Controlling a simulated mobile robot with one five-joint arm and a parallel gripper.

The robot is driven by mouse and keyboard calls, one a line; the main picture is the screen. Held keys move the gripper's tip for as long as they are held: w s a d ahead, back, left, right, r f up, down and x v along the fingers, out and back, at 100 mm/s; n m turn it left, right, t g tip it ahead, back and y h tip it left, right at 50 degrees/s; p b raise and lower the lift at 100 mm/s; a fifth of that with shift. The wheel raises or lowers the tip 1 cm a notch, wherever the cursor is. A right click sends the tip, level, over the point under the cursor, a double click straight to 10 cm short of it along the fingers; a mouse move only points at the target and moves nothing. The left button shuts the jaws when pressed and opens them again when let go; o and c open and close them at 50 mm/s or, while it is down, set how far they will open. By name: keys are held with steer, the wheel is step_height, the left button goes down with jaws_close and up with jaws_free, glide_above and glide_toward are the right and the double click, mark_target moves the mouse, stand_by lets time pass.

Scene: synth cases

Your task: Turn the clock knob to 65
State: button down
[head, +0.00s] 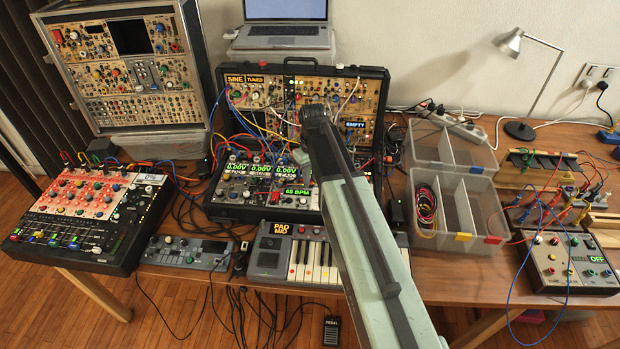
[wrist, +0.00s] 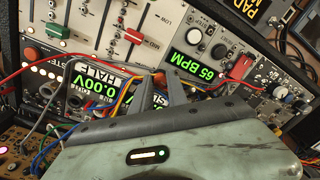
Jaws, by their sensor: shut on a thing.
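The clock display (wrist: 193,65) reads 65 BPM in green, turned upside down in the wrist view. It also shows in the head view (head: 291,192), on the lower panel of the open black synth case (head: 260,214). My gripper (wrist: 169,84) has its two dark fingers against the panel close beside that display, shut on what seems to be the clock knob.
Patch cables (wrist: 125,97) run across the panel close to my fingers.

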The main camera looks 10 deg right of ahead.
mark_target(311, 180)
steer(key=shift+n, duration=1)
steer(key=c, duration=1.3)
jaws_free()
step_height(311, 180, up, 8)
steer(key=p, duration=0.8)
steer(key=shift+w+d, duration=0.1)
steer(key=shift+f, duration=0.15)
